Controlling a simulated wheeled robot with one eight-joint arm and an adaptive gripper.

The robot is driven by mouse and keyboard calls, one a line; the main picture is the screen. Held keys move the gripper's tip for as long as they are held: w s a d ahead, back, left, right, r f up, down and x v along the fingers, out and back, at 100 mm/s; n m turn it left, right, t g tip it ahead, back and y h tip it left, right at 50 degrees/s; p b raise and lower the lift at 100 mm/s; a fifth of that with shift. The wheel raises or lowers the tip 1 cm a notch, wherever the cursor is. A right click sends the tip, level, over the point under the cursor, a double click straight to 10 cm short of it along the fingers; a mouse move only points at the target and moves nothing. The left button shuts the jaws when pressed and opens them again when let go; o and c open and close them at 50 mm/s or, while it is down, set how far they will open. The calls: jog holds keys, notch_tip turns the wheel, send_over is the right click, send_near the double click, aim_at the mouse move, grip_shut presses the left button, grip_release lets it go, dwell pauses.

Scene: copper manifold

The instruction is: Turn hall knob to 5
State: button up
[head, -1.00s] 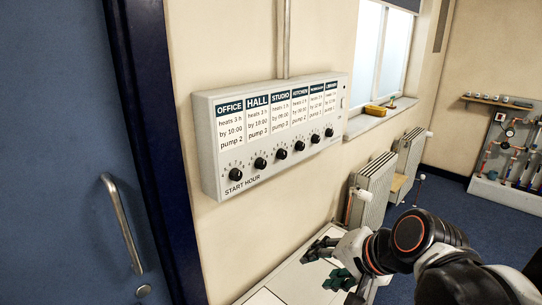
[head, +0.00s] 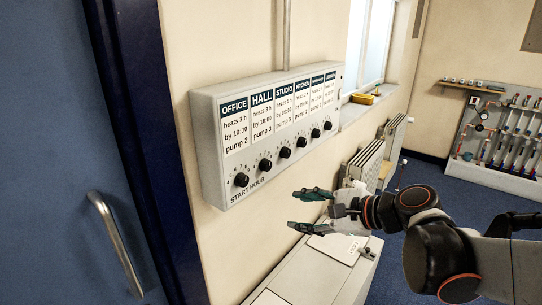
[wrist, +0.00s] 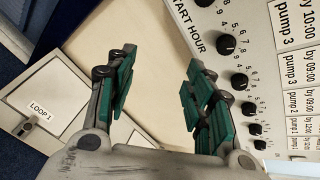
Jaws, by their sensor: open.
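The grey control panel (head: 215,150) is on the wall, with a row of black knobs under room cards. The HALL card reads heats 3 h, by 10:00, and a pump line. The hall knob (head: 265,164) is second from the left, beside the office knob (head: 241,180). In the wrist view the hall knob (wrist: 226,43) is at the upper right, beyond the fingers. Its pointer direction is too small to read. My gripper (head: 311,210) is open and empty, below and right of the knobs, apart from the panel. Its green-padded fingers (wrist: 160,90) are spread.
A pale cabinet (head: 325,275) with a LOOP 1 plate (wrist: 40,107) stands below the panel. Radiators (head: 362,170) are along the wall to the right. A blue door with a metal handle (head: 118,245) is at left. Air before the panel looks free.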

aim_at(269, 165)
jog(key=w+d+r+m+t+y, duration=0.35)
jog(key=w+m, duration=0.25)
jog(key=m, duration=0.3)
jog(key=shift+g+y, duration=0.35)
jog(key=shift+y, duration=0.1)
jog(key=b+x, duration=0.1)
jog(key=x, duration=0.6)
jog(key=b+x, duration=0.1)
jog(key=x, duration=0.5)
jog(key=shift+w+a+f, duration=0.15)
jog(key=shift+w+f, duration=0.1)
jog(key=shift+w, duration=0.1)
jog(key=c, duration=1.1)
